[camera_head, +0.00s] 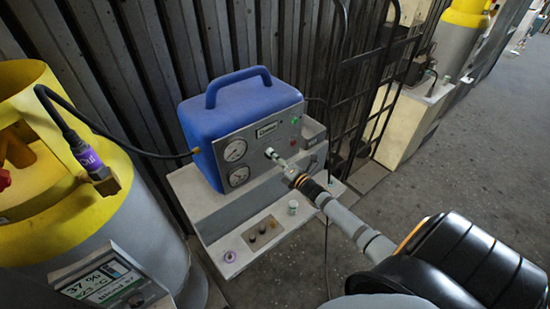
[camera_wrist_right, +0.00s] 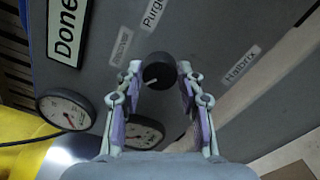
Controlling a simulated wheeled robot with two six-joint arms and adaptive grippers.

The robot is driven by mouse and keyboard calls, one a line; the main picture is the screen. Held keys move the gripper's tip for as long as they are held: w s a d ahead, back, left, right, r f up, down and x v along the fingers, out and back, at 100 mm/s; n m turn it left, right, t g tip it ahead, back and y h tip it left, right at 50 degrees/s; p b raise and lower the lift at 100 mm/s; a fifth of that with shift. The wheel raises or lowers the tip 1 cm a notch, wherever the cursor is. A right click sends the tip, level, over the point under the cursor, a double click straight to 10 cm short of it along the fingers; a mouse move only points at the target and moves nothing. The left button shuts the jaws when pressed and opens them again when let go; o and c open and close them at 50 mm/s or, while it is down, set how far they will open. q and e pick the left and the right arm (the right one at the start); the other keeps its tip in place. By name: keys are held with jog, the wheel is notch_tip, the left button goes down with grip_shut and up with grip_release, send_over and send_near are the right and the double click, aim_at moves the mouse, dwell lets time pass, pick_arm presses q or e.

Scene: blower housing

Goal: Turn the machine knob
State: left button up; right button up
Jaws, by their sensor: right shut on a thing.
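The machine (camera_head: 240,105) is a blue box with a handle and a grey front panel, standing on a grey stand. Its black round knob (camera_wrist_right: 158,72) with a white pointer mark shows in the right wrist view, among printed labels. My right gripper (camera_head: 272,155) reaches the panel from the lower right in the head view. In the right wrist view its two fingertips (camera_wrist_right: 157,74) are on either side of the knob, shut on it. The knob is hard to make out in the head view, where the gripper covers it. My left gripper is not in view.
Two dial gauges (camera_head: 234,150) (camera_wrist_right: 66,111) are on the panel beside the gripper. A yellow and grey cylinder (camera_head: 125,225) stands at the left, with a hose running to the machine. A black wire rack (camera_head: 365,85) stands behind at right. The floor (camera_head: 460,140) at right is clear.

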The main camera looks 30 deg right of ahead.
jog(key=shift+f+n, duration=0.15)
jog(key=shift+n, duration=0.25)
jog(key=shift+s, duration=0.1)
jog(key=o, duration=1.2)
jog(key=shift+c, duration=0.2)
jog(key=s+d, duration=0.1)
jog(key=s, duration=1.1)
